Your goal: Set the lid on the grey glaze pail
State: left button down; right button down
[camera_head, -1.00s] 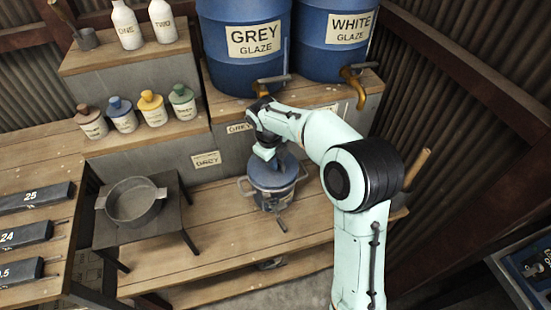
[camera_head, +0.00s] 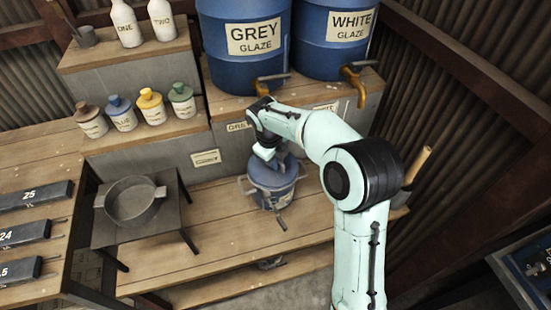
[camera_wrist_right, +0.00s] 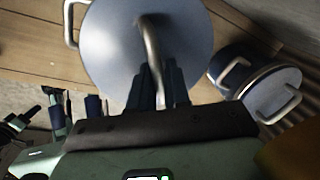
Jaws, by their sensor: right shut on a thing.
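The grey glaze pail (camera_head: 273,199) stands on the low wooden bench under the drums, with side handles and a small spout or tap at its front. The blue-grey lid (camera_head: 268,176) is at the pail's top and looks roughly level; I cannot tell whether it is fully seated. In the right wrist view the lid (camera_wrist_right: 115,50) is a large round disc with a bent handle. My right gripper (camera_head: 268,156) is above the lid, its fingers (camera_wrist_right: 158,92) shut on the lid's handle. The arm hides part of the lid. My left gripper is not in view.
A second lidded pail (camera_wrist_right: 250,82) stands close by in the right wrist view. Grey (camera_head: 245,70) and white (camera_head: 330,50) glaze drums with brass taps stand behind. A basin (camera_head: 133,203) sits on a small stand at left. The bench between is clear.

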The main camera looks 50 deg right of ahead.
aim_at(270, 172)
jog(key=shift+f, duration=0.35)
dwell(0.7)
jog(key=c, duration=1.3)
grip_release()
jog(key=shift+c, duration=0.2)
jog(key=o, duration=0.6)
jog(key=shift+c, duration=0.2)
notch_tip(270, 172, up, 13)
jog(key=a+p, duration=0.1)
jog(key=a, duration=0.1)
jog(key=shift+a+r, duration=0.15)
jog(key=shift+a, duration=0.15)
